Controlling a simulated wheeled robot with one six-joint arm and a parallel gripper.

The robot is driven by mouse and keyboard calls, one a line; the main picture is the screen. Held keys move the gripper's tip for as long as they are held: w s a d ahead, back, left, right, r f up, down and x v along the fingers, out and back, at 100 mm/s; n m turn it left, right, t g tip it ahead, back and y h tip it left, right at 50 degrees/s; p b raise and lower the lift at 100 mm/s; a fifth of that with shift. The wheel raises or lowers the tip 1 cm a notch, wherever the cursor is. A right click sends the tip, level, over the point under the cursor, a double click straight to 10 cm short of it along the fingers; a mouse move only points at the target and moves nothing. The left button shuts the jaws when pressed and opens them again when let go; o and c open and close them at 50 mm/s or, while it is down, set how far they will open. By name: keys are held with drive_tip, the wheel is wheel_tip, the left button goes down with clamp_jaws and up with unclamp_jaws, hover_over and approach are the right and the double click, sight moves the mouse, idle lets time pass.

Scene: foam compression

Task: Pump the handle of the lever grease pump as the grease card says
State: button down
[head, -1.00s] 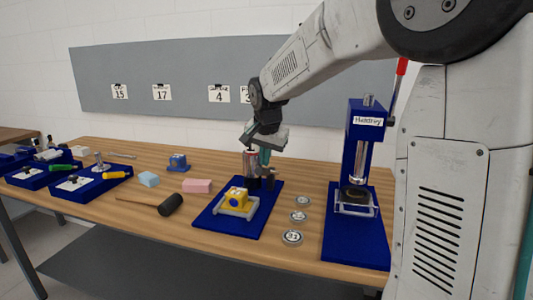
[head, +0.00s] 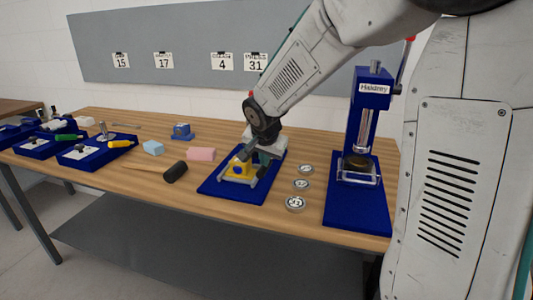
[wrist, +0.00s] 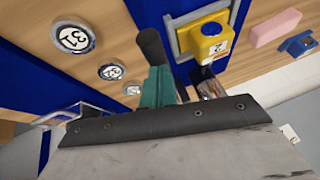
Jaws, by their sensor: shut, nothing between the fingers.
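The yellow block (head: 238,168) with a blue knob sits in a grey metal frame on a blue mat (head: 215,187). In the wrist view the yellow block (wrist: 210,40) bears a small white label. A shiny metal part (wrist: 210,88) shows beside it, and a black rounded grip (wrist: 150,46) rises at the fingers; I cannot tell if they touch. My gripper (head: 262,161), teal-fingered, is shut and empty, low over the mat behind the block, hiding what stands there. It also shows in the wrist view (wrist: 158,86).
A blue press labelled Haldrey (head: 372,110) stands to the right on its own mat. Several round numbered discs (head: 295,204) lie between the mats. A mallet (head: 175,172), a pink block (head: 201,154) and a light-blue block (head: 153,148) lie left. Trays (head: 90,155) stand farther left.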

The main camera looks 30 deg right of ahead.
drive_tip(key=shift+s+a+f, duration=0.15)
drive_tip(key=shift+s+f, duration=0.2)
drive_tip(key=shift+f, duration=0.25)
drive_tip(key=v, duration=1.3)
drive_tip(key=shift+r, duration=0.4)
drive_tip(key=shift+a, duration=0.1)
